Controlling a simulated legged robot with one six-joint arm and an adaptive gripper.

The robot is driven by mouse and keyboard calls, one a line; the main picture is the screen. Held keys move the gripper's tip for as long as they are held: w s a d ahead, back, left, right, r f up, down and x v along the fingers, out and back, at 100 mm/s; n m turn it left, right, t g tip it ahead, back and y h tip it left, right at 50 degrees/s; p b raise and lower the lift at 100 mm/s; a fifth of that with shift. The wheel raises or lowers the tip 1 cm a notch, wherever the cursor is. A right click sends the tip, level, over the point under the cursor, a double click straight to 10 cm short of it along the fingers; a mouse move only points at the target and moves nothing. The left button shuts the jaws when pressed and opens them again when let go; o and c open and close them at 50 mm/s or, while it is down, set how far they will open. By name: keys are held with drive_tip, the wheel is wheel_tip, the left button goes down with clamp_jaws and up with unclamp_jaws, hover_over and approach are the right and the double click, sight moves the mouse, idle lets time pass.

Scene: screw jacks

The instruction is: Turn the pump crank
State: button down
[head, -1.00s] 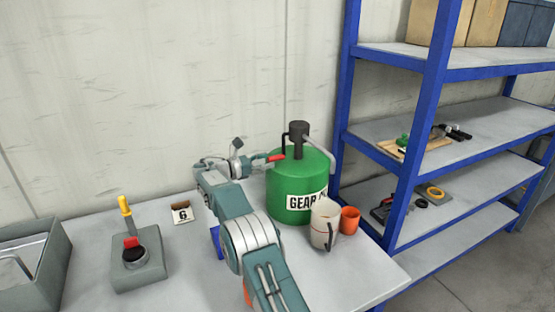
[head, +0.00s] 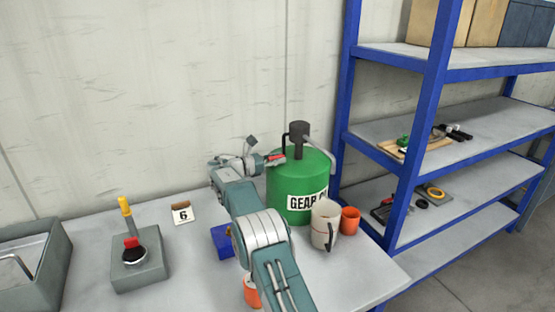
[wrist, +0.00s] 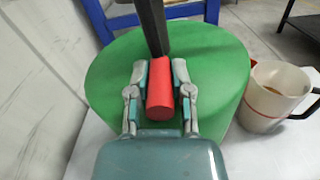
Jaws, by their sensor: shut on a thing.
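The green drum pump (head: 286,190), labelled GEAR, stands on the bench by the wall, with a dark pump head (head: 298,138) on top. Its crank has a dark arm (wrist: 152,25) and a red handle (head: 276,158). In the wrist view the red handle (wrist: 160,95) lies between the two fingers. My gripper (wrist: 160,72) is shut on this handle, over the green lid. In the head view my gripper (head: 266,161) is at the left of the pump head, and its fingers are small and hard to make out.
A beige jug (head: 325,224) and an orange cup (head: 350,220) stand close at the drum's right front. A box with a yellow-and-red lever (head: 138,265), a grey tray (head: 62,255), a number 6 card (head: 182,213) and a blue block (head: 221,240) are left. Blue shelving (head: 433,130) stands right.

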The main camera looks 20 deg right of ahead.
drive_tip(key=shift+s+n, duration=0.25)
drive_tip(key=shift+n, duration=0.05)
idle(0.5)
